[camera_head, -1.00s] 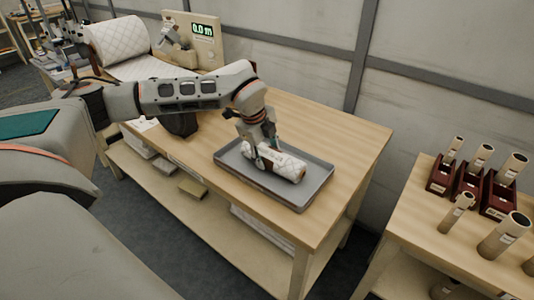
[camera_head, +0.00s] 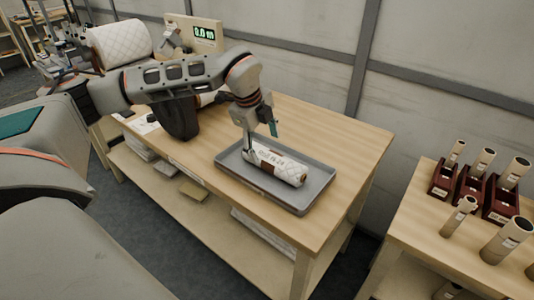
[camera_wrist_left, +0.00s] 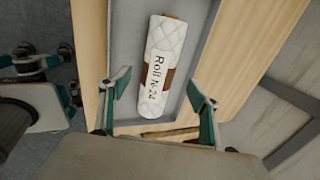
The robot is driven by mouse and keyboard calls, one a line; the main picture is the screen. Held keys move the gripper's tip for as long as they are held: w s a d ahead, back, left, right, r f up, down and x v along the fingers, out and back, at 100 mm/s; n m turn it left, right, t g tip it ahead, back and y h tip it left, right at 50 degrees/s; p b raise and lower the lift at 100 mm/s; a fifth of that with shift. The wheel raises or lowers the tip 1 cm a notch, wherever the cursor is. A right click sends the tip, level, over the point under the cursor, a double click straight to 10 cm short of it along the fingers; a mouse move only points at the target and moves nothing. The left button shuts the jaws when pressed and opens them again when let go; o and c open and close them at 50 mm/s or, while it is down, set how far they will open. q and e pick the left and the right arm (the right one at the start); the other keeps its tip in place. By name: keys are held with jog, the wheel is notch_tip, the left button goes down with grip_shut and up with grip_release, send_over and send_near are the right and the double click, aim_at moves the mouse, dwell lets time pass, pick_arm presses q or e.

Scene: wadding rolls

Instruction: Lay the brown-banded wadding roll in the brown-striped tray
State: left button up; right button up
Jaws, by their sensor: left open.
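The white quilted wadding roll (camera_head: 285,169) with a brown band lies on its side in the grey tray (camera_head: 317,190). In the left wrist view the roll (camera_wrist_left: 160,45) shows a white label reading "Roll N.24" over its brown band, and the tray floor (camera_wrist_left: 128,35) shows around it. A brown strip (camera_wrist_left: 182,133) shows below the roll there; I cannot tell if it is the tray's stripe. My left gripper (camera_head: 261,141) is open just above the roll's far left part, its fingers spread on either side. My right gripper is not in view.
The tray sits on a wooden workbench (camera_head: 345,140) with free top to its right. A large quilted roll (camera_head: 120,43) and a display panel (camera_head: 204,34) stand at the back left. A second table (camera_head: 420,232) at right holds dark red racks (camera_head: 468,188) with tubes.

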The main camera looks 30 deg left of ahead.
pick_arm(q)
jog(key=v, duration=0.5)
jog(key=shift+s, duration=0.1)
dwell(0.5)
